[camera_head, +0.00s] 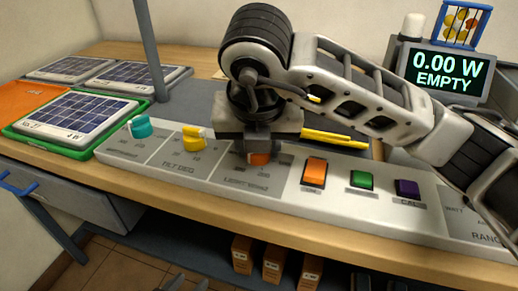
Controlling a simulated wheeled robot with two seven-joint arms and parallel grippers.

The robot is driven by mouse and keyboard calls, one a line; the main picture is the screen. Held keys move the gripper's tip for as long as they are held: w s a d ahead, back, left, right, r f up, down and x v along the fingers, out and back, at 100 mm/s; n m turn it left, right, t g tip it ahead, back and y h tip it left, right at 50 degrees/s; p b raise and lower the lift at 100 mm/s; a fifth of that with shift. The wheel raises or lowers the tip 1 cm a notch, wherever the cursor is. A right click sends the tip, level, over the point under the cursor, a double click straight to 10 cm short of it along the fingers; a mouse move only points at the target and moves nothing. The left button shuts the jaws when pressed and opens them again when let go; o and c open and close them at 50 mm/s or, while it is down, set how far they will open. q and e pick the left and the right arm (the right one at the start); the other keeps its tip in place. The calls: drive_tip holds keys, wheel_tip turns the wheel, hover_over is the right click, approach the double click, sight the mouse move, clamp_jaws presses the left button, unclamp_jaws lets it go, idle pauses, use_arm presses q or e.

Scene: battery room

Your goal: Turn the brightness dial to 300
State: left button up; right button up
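The brightness dial (260,158) is the orange knob on the pale control panel, third in the row of dials. Its label below looks like it begins with "LIGHT", but is too blurred to read fully. Whether the fingers press on the knob cannot be told. A display (447,72) at the back right reads "0.00 W" and "EMPTY".
A teal dial (141,126) and a yellow dial (192,138) stand left of the orange one. Orange (314,172), green (361,180) and purple (407,188) buttons lie to its right. A solar panel (77,114) sits in a green tray. A grey post (150,50) rises behind.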

idle(0.4)
drive_tip(key=o, duration=1)
drive_tip(key=shift+r, duration=0.1)
drive_tip(key=p+v, duration=0.1)
drive_tip(key=v, duration=1.5)
drive_tip(key=shift+a+p, duration=0.15)
drive_tip(key=shift+p, duration=0.2)
